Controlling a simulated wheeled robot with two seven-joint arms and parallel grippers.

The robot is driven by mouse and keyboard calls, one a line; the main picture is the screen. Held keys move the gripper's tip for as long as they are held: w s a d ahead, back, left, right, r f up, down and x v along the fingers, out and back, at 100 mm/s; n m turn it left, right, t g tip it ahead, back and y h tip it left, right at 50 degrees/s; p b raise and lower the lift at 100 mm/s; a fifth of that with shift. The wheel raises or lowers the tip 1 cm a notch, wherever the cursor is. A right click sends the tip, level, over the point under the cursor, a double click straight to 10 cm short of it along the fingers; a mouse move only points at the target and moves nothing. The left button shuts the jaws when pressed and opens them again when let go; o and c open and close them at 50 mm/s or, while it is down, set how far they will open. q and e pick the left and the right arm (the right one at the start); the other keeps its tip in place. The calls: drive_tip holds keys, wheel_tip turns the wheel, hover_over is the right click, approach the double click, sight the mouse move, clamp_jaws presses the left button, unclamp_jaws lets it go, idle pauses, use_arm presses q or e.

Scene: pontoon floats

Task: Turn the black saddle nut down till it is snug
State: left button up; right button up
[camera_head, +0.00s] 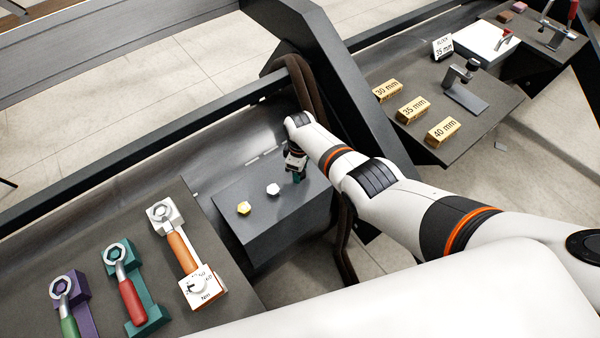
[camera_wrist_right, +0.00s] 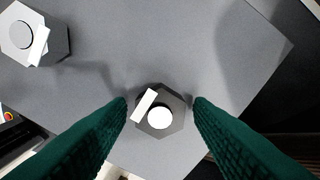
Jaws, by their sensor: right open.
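The black saddle nut (camera_wrist_right: 174,101) shows in the right wrist view as a dark grey hexagon with a pale round stud end in its middle and a white bar mark across one side. It sits on the grey saddle plate (camera_head: 258,222). My right gripper (camera_wrist_right: 161,106) is open, with its dark green fingers on either side of the nut and small gaps showing. In the head view my right gripper (camera_head: 297,173) is over the right end of the plate and hides this nut. My left gripper is not in view.
A white nut (camera_head: 273,189) and a yellow nut (camera_head: 243,208) stand left on the plate. Three ring wrenches lie in a purple holder (camera_head: 86,316), a teal holder (camera_head: 150,304) and a white holder (camera_head: 203,291). Brass blocks (camera_head: 412,109) lie on a right-hand shelf. A dark strut (camera_head: 345,95) rises behind my arm.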

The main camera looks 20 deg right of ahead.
drive_tip(key=n, duration=0.6)
drive_tip(key=n+b, duration=0.1)
drive_tip(key=n, duration=0.4)
drive_tip(key=shift+n, duration=0.3)
drive_tip(key=c, duration=0.8)
drive_tip(key=m, duration=0.2)
drive_tip(key=shift+m, duration=0.4)
drive_tip(key=m, duration=0.5)
drive_tip(key=shift+p, duration=0.4)
drive_tip(key=m, duration=0.4)
